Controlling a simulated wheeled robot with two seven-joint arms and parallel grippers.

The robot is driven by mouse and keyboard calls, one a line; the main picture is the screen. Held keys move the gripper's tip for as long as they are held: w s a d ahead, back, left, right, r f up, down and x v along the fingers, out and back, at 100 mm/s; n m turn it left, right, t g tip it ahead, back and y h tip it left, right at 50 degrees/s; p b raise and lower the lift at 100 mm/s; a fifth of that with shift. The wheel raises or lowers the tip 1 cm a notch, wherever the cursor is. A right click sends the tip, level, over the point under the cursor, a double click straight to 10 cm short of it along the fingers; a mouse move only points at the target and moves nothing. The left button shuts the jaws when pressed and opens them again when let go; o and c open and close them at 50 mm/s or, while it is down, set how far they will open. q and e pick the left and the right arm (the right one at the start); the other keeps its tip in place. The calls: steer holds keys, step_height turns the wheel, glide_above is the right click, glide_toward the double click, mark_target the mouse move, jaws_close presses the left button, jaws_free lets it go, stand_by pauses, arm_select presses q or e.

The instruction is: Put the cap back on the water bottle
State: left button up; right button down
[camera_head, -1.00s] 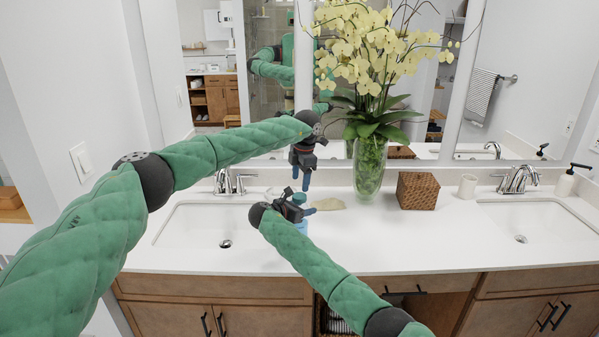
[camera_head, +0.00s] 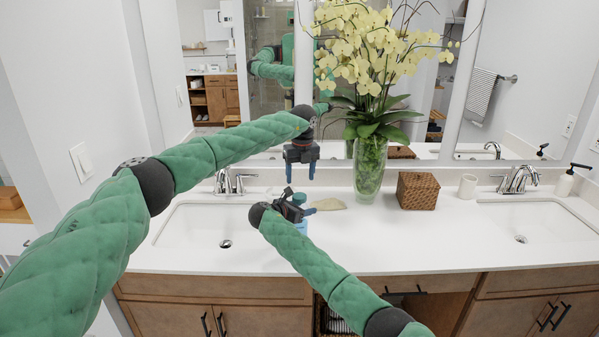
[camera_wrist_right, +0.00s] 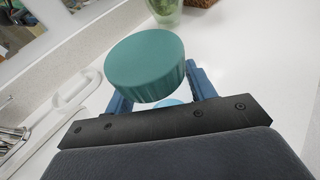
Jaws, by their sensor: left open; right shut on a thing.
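The teal cap (camera_head: 299,198) sits at the top of the light-blue water bottle (camera_head: 301,228), above the left part of the counter. In the right wrist view the cap (camera_wrist_right: 146,66) is large and looks level, with a small patch of the bottle (camera_wrist_right: 168,102) below it. Whether the cap is fully seated cannot be told. My right gripper (camera_head: 308,211) is shut on the bottle just below the cap; its fingers partly hide behind the cap. My left gripper (camera_head: 300,172) is open and empty, fingers pointing down, a little above the cap and apart from it.
A sink (camera_head: 195,222) lies left of the bottle, with its faucet (camera_head: 230,181) behind. A beige cloth (camera_head: 328,204), a glass vase (camera_head: 370,168) with orchids and a woven box (camera_head: 417,190) stand to the right. The front middle of the counter is clear.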

mark_target(299, 195)
arm_select(q)
steer(key=n, duration=0.7)
steer(key=shift+a+r, duration=0.1)
steer(key=shift+r, duration=0.2)
steer(key=n, duration=0.7)
steer(key=shift+a+r+h, duration=0.1)
steer(key=shift+r+h, duration=0.15)
steer(key=shift+h, duration=0.05)
steer(key=shift+f, duration=4)
steer(key=shift+c, duration=0.2)
